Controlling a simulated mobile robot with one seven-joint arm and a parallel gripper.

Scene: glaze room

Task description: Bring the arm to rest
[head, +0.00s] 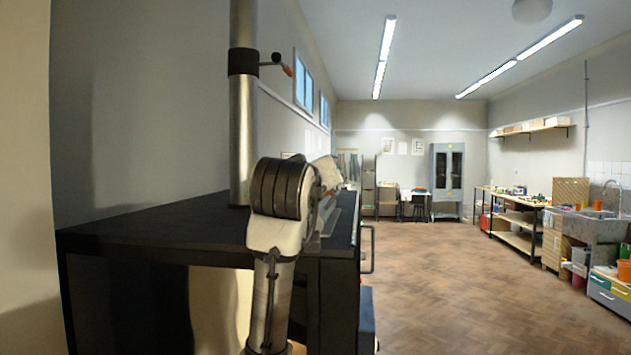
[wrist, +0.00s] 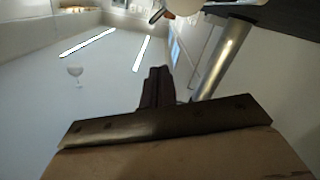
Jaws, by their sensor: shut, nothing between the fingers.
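My arm (head: 275,225) stands up in front of the black-topped bench in the head view, its white and dark links bent at the top. My gripper's fingers are not clear there, being hidden behind or among the arm links. In the wrist view my gripper (wrist: 158,76) shows as two dark fingers close together, with nothing between them. The fingers point toward the ceiling and upper wall in that view.
The black bench (head: 150,222) stands close behind my arm, with a metal flue pipe (head: 243,140) rising from it; the pipe also shows in the wrist view (wrist: 222,58). The wooden floor (head: 450,290) to the right is open. A workbench (head: 515,210) and sink (head: 597,212) line the right wall.

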